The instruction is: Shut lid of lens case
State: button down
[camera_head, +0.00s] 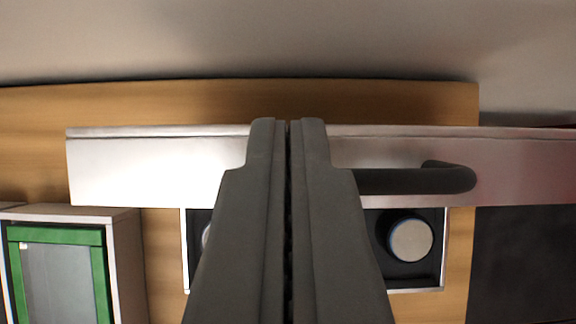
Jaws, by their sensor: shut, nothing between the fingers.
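My gripper (288,125) is shut and empty, pointing up the picture through the middle. The lens case (445,262) shows below on both sides of it, with a thin silver rim and a dark inside. A round silver-topped piece (410,240) sits in its right part. Another round piece shows only as a sliver at the left. A wide silver panel (150,165) with a dark bar handle (440,178) crosses above the open case; it looks like the raised lid. My fingers overlap the panel's middle and hide the case's centre. I cannot tell whether they touch the panel.
A wooden surface (400,97) lies behind and around the case. A pale box with a green-framed part (100,262) stands at the lower left. A dark area (525,262) lies at the lower right. A plain grey surface (280,35) fills the top.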

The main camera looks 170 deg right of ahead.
jog(key=s+d+f+t, duration=0.1)
jog(key=s+f, duration=0.4)
jog(key=s, duration=0.2)
jog(key=s+d+f+t, duration=0.1)
jog(key=s+f, duration=0.4)
jog(key=s, duration=0.1)
jog(key=s+d+f+t, duration=0.1)
jog(key=s+d+f, duration=0.1)
jog(key=s+f, duration=0.4)
jog(key=shift+s+t+y, duration=0.3)
jog(key=shift+s, duration=0.55)
jog(key=shift+s+d+f, duration=0.1)
jog(key=shift+s+f, duration=0.15)
jog(key=shift+f, duration=0.4)
jog(key=shift+s+f, duration=0.2)
jog(key=shift+f, duration=0.45)
jog(key=shift+s+r, duration=0.1)
jog(key=shift+r, duration=0.05)
jog(key=v, duration=1.8)
jog(key=shift+w+r, duration=0.25)
jog(key=shift+r, duration=0.15)
